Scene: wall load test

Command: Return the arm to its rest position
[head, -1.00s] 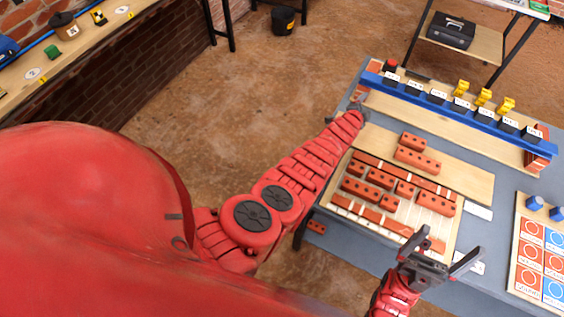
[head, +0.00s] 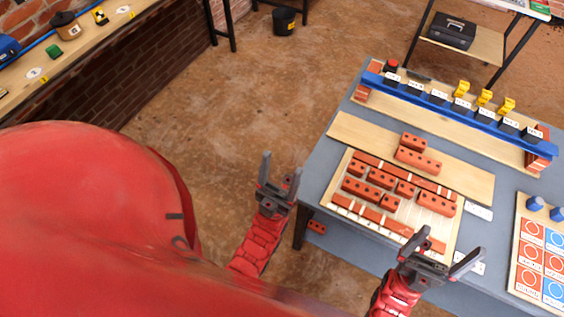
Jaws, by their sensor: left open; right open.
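My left gripper (head: 279,184) is open and empty. It is over the floor, to the left of the grey table and apart from it, with its fingers pointing up in the picture. My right gripper (head: 445,252) is open and empty in front of the table's near part, close to the lower right corner of the brick board (head: 388,243). Only the forearm ends of both arms show; the rest is hidden below the picture or behind my red body.
The grey table (head: 327,167) holds red bricks (head: 416,158), a wooden plank (head: 354,128), a blue rail (head: 456,103) with black and yellow blocks, and a coloured card board (head: 526,280). A black bucket (head: 284,20) stands at the back.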

